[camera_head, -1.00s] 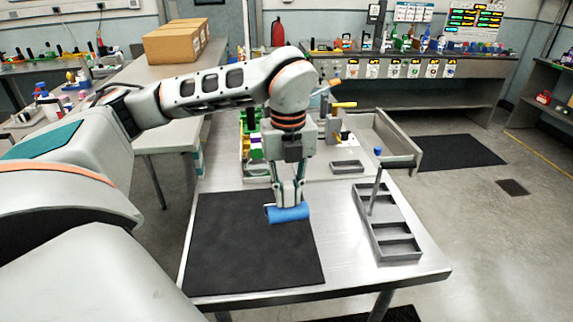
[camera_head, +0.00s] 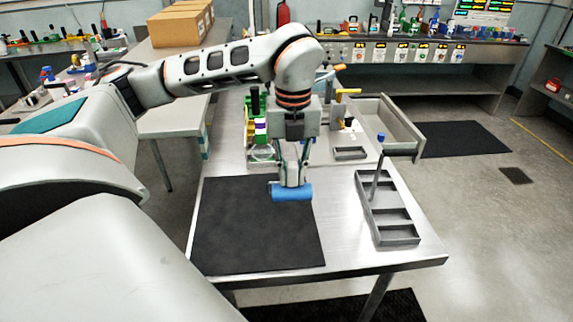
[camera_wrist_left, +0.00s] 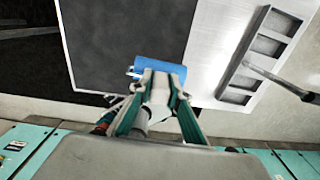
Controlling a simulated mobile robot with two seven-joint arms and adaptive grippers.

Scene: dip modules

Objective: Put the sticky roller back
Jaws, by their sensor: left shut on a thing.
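The sticky roller is a blue cylinder (camera_head: 293,192), held level at the tips of my left gripper (camera_head: 291,182). It hangs over the right part of the black mat (camera_head: 250,235). In the left wrist view the blue roller (camera_wrist_left: 158,68) sits between the fingertips of my left gripper (camera_wrist_left: 157,82); the fingers hide part of it. A grey compartment tray (camera_head: 398,232) lies on the table to the right, with a thin rod with a blue top (camera_head: 377,170) standing in it. The tray also shows in the left wrist view (camera_wrist_left: 240,95). My right gripper is not in view.
An open drawer (camera_head: 398,125) stands at the table's back right. A small grey tray (camera_head: 350,153) and yellow-handled items (camera_head: 346,92) are at the back, with a green rack (camera_head: 250,125) behind my arm. Bare table (camera_head: 342,225) lies between mat and tray.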

